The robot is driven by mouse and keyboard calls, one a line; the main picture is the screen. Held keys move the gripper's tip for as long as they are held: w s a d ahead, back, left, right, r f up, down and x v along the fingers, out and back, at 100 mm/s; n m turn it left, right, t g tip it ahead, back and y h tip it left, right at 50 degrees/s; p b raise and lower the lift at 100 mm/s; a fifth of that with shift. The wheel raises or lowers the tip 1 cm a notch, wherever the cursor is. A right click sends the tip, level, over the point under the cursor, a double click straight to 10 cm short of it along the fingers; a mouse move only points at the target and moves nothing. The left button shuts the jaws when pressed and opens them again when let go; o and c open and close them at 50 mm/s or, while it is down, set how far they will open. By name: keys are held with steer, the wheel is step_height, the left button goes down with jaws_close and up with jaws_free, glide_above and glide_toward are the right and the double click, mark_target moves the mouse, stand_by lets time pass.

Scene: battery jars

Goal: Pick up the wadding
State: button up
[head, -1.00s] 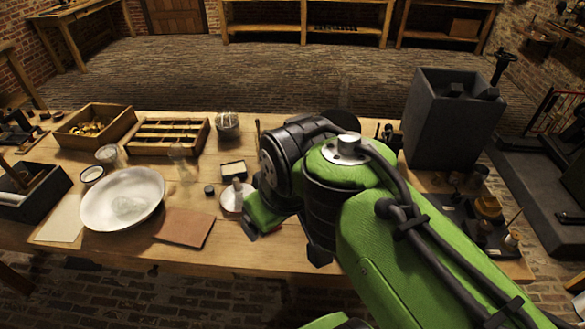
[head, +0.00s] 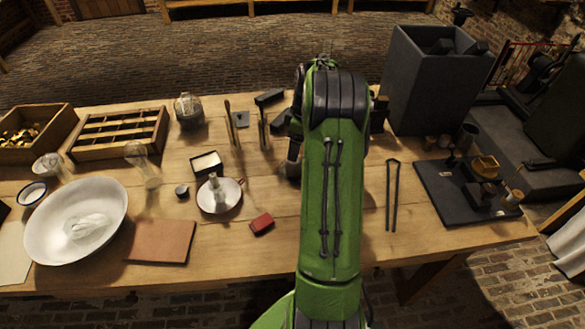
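A whitish, translucent-looking clump (head: 88,226), which may be the wadding, lies in the wide white bowl (head: 48,238) at the left front of the table. My gripper (head: 276,110) seems to be the dark parts left of my green arm, past the middle of the table. It is well to the right of the bowl and beyond it, apart from the clump. My arm hides much of it, so its opening and anything in it are unclear.
A brown leather-like sheet (head: 161,242), a shallow metal dish (head: 222,203) and a red block (head: 262,223) lie between bowl and arm. A glass vessel (head: 143,166) stands behind the bowl. Tongs (head: 391,195) and a tall grey bin (head: 425,95) are at right.

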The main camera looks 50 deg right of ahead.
steer(key=f, duration=0.2)
steer(key=f+b, duration=0.1)
steer(key=f, duration=0.2)
steer(key=w+f+b, duration=0.1)
steer(key=f, duration=0.2)
steer(key=shift+a+f, duration=0.2)
steer(key=shift+a, duration=0.05)
steer(key=shift+r, duration=0.1)
steer(key=shift+c, duration=0.3)
steer(key=c, duration=1)
step_height(320, 180, up, 10)
steer(key=p, duration=0.2)
steer(key=shift+r+p, duration=0.1)
steer(key=shift+p, duration=0.3)
steer(key=shift+c, duration=0.2)
steer(key=shift+s, duration=0.1)
